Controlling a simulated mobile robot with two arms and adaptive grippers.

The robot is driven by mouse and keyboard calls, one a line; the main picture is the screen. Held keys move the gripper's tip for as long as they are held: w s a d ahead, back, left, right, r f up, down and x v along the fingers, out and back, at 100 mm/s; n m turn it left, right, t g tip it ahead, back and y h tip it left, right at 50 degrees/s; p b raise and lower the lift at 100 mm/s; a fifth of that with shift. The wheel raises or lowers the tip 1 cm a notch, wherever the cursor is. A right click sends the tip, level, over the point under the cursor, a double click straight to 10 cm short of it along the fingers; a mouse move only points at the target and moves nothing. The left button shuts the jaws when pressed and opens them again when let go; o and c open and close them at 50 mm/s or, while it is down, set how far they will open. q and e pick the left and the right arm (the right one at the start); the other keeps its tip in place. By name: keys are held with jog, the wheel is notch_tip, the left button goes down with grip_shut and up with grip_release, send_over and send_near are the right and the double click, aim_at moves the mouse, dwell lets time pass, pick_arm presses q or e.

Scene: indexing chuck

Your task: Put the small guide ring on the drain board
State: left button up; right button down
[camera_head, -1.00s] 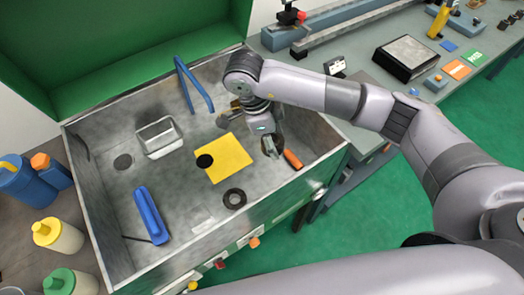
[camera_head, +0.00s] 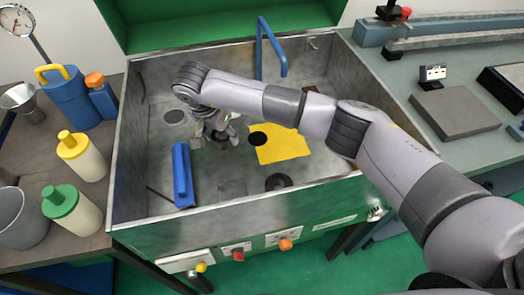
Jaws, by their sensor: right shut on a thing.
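My right gripper (camera_head: 218,141) is low inside the metal wash basin (camera_head: 230,193), left of the yellow cloth (camera_head: 284,148). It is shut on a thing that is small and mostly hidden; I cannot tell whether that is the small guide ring. A black ring (camera_head: 279,182) lies flat on the basin floor near the front wall, apart from the gripper. A black disc (camera_head: 257,138) lies at the left edge of the cloth. I cannot pick out a drain board for certain. My left gripper is not in view.
A blue brush (camera_head: 183,176) lies at the basin's left front. A blue tap (camera_head: 272,47) stands at the back. A drain (camera_head: 174,117) is at the left. Bottles (camera_head: 82,156) stand on the left bench. A grey block (camera_head: 454,112) is on the right bench.

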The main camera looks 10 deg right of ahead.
jog(key=shift+w+a+f+n, duration=0.2)
jog(key=shift+a+f+n, duration=0.1)
jog(key=shift+a, duration=0.25)
jog(key=p, duration=0.4)
send_near(279, 137)
jog(key=shift+w+a+f, duration=0.3)
jog(key=shift+a+f, duration=0.05)
jog(key=shift+f, duration=0.2)
jog(key=shift+w+a+f, duration=0.25)
jog(key=shift+a+f, duration=0.05)
jog(key=shift+f, duration=0.25)
jog(key=shift+d+f, duration=0.1)
jog(key=shift+d, duration=0.55)
jog(key=f, duration=0.1)
jog(key=d+f, duration=0.1)
jog(key=f, duration=0.1)
jog(key=shift+d+p, duration=0.15)
jog(key=shift+p, duration=0.25)
jog(key=shift+w+f, duration=0.1)
jog(key=shift+f, duration=0.15)
